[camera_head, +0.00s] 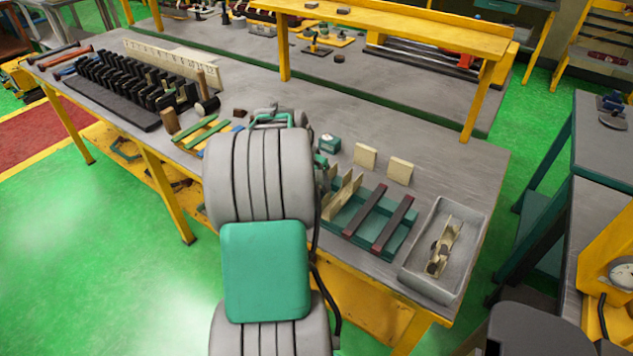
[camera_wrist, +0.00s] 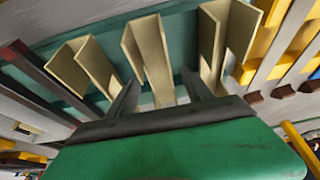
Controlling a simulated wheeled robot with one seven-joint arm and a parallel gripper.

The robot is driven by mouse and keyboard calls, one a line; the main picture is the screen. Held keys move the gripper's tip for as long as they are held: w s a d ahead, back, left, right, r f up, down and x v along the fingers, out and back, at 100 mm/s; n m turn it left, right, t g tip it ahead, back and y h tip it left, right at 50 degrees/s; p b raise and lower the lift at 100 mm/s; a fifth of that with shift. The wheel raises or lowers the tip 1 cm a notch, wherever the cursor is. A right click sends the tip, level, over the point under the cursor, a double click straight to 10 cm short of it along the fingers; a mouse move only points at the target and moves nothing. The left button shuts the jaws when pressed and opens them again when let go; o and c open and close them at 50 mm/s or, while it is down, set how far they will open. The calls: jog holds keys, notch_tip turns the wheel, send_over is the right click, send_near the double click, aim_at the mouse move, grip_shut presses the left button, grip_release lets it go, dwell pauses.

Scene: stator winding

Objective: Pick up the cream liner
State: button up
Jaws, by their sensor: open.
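Three folded cream liners stand in a row on a teal tray in the wrist view: a left one (camera_wrist: 84,68), a middle one (camera_wrist: 147,52) and a right one (camera_wrist: 226,36). My gripper (camera_wrist: 159,78) is open, its two dark fingers pointing at the row. The middle liner shows between the fingers; I cannot tell whether either finger touches it. In the head view, cream liners (camera_head: 346,190) show at the left part of the teal tray (camera_head: 340,222), partly hidden by my arm. My gripper is hidden there behind the arm.
Two dark red bars (camera_head: 365,210) lie across the tray. Two cream blocks (camera_head: 365,157) and a small green box (camera_head: 329,143) stand behind. A grey bin (camera_head: 412,279) with cream pieces is at right. Yellow and green strips (camera_head: 205,133) lie left. The rear right tabletop is clear.

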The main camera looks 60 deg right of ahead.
jog(key=shift+d+f, duration=0.1)
jog(key=shift+f, duration=0.1)
jog(key=c, duration=1.1)
jog(key=shift+o, duration=0.2)
jog(key=shift+r, duration=0.1)
